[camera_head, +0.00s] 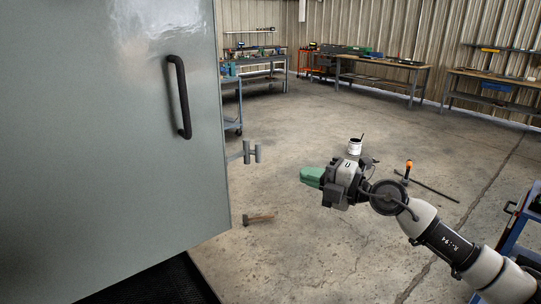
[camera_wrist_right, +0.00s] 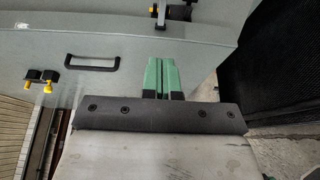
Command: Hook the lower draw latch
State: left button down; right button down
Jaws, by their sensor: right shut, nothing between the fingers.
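The big grey enclosure panel (camera_head: 110,150) fills the left of the head view, with a black bar handle (camera_head: 180,97) on it. A grey bracket with short upright cylinders (camera_head: 250,152), perhaps a draw latch, sticks out from its right edge. My right gripper (camera_head: 312,176) is right of and a little below the bracket, apart from it. Its green fingers, also in the wrist view (camera_wrist_right: 160,77), are shut and empty. That view shows a dark fitting with yellow tips (camera_wrist_right: 40,76) on a grey face; I cannot tell which latch it is. My left gripper is not in view.
A hammer (camera_head: 260,219) lies on the floor below the bracket. A white can (camera_head: 354,146), an orange-topped item (camera_head: 408,167) and a dark rod (camera_head: 436,190) are beyond my right arm. A blue cart (camera_head: 518,220) stands at the right edge. Workbenches (camera_head: 380,78) line the back wall.

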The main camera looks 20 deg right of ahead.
jog(key=p, duration=0.4)
send_near(248, 152)
jog(key=s+a, duration=0.1)
jog(key=a, duration=0.2)
jog(key=shift+w+b, duration=0.35)
jog(key=shift+w, duration=1.9)
